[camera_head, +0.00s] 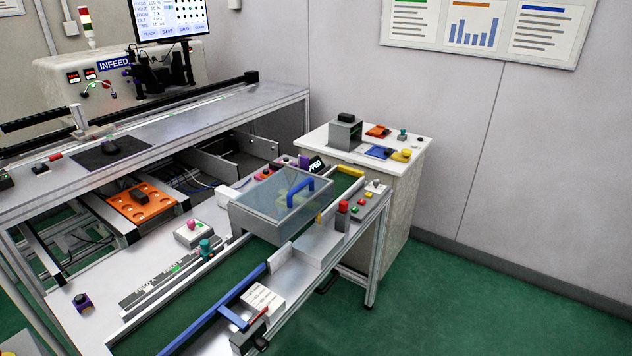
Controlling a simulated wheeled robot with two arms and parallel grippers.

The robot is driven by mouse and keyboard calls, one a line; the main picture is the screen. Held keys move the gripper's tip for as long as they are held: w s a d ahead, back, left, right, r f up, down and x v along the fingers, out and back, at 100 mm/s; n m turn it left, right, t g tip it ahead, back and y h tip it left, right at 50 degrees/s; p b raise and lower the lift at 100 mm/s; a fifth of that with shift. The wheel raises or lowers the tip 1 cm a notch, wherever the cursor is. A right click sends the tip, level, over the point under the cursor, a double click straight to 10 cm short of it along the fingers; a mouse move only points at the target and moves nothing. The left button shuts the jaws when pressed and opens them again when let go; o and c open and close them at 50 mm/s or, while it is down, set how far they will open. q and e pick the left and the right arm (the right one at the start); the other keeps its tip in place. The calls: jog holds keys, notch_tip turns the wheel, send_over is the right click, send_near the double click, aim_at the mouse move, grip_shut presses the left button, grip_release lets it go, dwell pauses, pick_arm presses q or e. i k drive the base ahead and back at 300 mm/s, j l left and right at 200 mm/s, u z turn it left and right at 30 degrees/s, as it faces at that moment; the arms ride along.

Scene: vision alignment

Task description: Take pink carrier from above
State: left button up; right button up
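The clearest pink thing in the head view is a small pink piece (192,224) on top of a low white block (193,236). The block sits on the light worktop, left of the grey clear-lidded box. Whether this piece is the pink carrier I cannot tell at this size. Nothing is seen touching it, and its top is uncovered. Neither of my grippers can be made out in the view.
Right of it stands the clear-lidded box (262,222) with a blue handle (301,192). A teal knob (206,247) stands close by. An orange tray (142,204) lies to the left, under the raised bench (215,112). A blue bar (212,312) crosses the front. Green floor is free at right.

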aim_at(274, 167)
jog(key=i+l+u, duration=0.35)
jog(key=i+l, duration=0.25)
jog(key=i+l+u, duration=0.15)
jog(key=l, duration=0.3)
jog(key=i+l+u, duration=0.2)
jog(key=l, duration=0.3)
jog(key=l+u, duration=0.15)
jog(key=l, duration=0.3)
jog(key=i+l+u, duration=0.15)
jog(key=l, duration=0.35)
